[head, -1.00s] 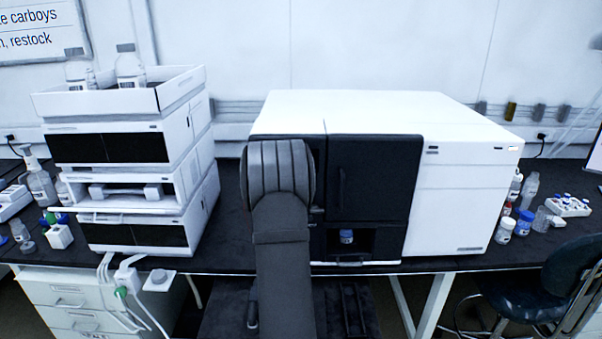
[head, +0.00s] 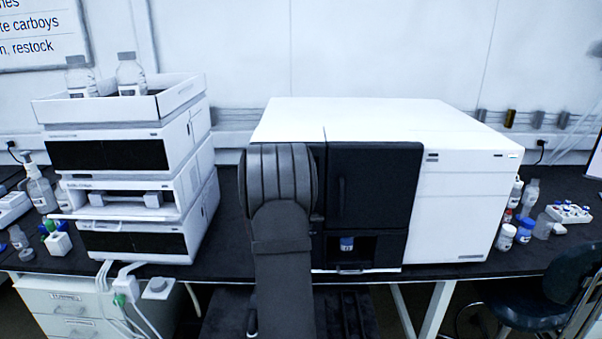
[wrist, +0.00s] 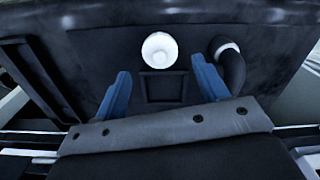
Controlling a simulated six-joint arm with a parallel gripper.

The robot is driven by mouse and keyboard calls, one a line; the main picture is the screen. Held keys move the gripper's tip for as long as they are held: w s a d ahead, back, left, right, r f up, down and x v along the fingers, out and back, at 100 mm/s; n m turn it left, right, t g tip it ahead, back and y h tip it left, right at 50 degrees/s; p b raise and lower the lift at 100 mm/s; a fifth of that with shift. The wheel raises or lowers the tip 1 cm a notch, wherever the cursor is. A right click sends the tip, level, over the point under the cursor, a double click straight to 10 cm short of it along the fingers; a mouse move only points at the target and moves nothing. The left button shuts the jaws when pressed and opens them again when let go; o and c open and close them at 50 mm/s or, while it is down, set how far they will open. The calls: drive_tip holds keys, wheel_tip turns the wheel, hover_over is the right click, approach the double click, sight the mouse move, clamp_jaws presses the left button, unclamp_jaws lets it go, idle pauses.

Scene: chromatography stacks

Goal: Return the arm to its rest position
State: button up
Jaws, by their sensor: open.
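My gripper (wrist: 160,90) shows in the wrist view as two blue fingers spread wide apart, with nothing between them. Beyond the fingertips the wrist view shows a dark surface with a round white thing and a dark curved part with a pale ring. In the head view my dark arm stands upright in front of the large instrument, and the gripper itself cannot be made out there.
The large white and black instrument (head: 465,200) stands behind my arm, with a blue-capped vial (head: 347,243) in its lower recess. A white instrument stack (head: 110,155) is to the left. Bottles (head: 506,237) stand on the dark bench at right, near a chair (head: 555,285).

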wheel_tip(320, 180, down, 5)
drive_tip(key=shift+r, duration=0.15)
wheel_tip(320, 180, up, 4)
drive_tip(key=shift+r, duration=0.15)
drive_tip(key=s+d+r, duration=0.5)
drive_tip(key=d+r, duration=0.2)
drive_tip(key=d, duration=0.4)
drive_tip(key=s+a+n, duration=0.2)
drive_tip(key=a+n, duration=0.7)
drive_tip(key=a, duration=0.1)
drive_tip(key=s+a+f+n, duration=0.1)
drive_tip(key=s+a+n, duration=0.2)
drive_tip(key=a+n, duration=0.6)
drive_tip(key=shift+a, duration=0.45)
drive_tip(key=shift+s, duration=0.1)
